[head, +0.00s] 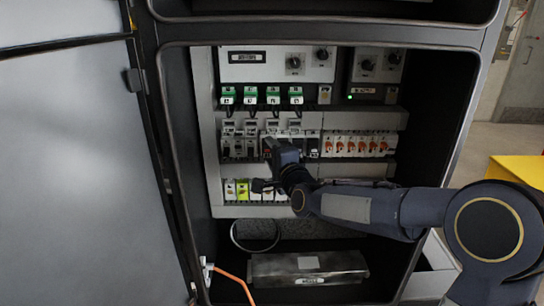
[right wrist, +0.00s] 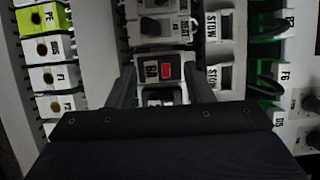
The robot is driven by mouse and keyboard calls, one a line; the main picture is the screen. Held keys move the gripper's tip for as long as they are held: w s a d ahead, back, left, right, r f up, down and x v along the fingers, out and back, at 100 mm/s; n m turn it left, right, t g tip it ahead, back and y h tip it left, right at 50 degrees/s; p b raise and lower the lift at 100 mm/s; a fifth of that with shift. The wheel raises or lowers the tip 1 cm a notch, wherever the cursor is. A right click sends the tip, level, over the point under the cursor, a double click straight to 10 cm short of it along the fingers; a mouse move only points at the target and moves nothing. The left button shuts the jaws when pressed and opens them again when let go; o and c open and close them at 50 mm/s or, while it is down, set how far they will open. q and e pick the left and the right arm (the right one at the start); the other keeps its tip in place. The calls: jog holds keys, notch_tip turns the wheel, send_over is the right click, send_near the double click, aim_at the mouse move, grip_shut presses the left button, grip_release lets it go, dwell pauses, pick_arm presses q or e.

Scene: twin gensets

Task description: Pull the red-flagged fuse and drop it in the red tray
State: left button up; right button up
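The fuse with a red flag (right wrist: 166,70) sits in its row on the panel, between the two fingers of my right gripper (right wrist: 160,86) in the right wrist view. The fingers reach along both sides of it. Whether they press on it or only stand beside it, I cannot tell. In the head view my right gripper (head: 272,162) is at the fuse row (head: 240,147) inside the open cabinet, and the gripper and wrist hide part of that row. No red tray shows in either view. My left gripper is in neither view.
The cabinet door (head: 75,165) stands open at the left. Green-topped modules (head: 273,96) sit above the fuse row, and orange-levered breakers (head: 355,145) to its right. Terminal blocks (head: 242,190) are below. A yellow surface (head: 515,168) is at the far right. An orange cable (head: 235,281) hangs low.

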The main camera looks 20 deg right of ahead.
aim_at(265, 153)
jog(key=c, duration=0.6)
jog(key=shift+s, duration=0.2)
jog(key=shift+a, duration=0.1)
jog(key=shift+s+a+b, duration=0.2)
jog(key=shift+s+b, duration=0.05)
jog(key=shift+s, duration=0.45)
jog(key=shift+s+a+b, duration=0.15)
jog(key=shift+s+b, duration=0.1)
jog(key=shift+s, duration=0.45)
jog(key=shift+s+a, duration=0.3)
jog(key=shift+s, duration=0.65)
jog(key=shift+s+a, duration=0.25)
jog(key=shift+s, duration=0.7)
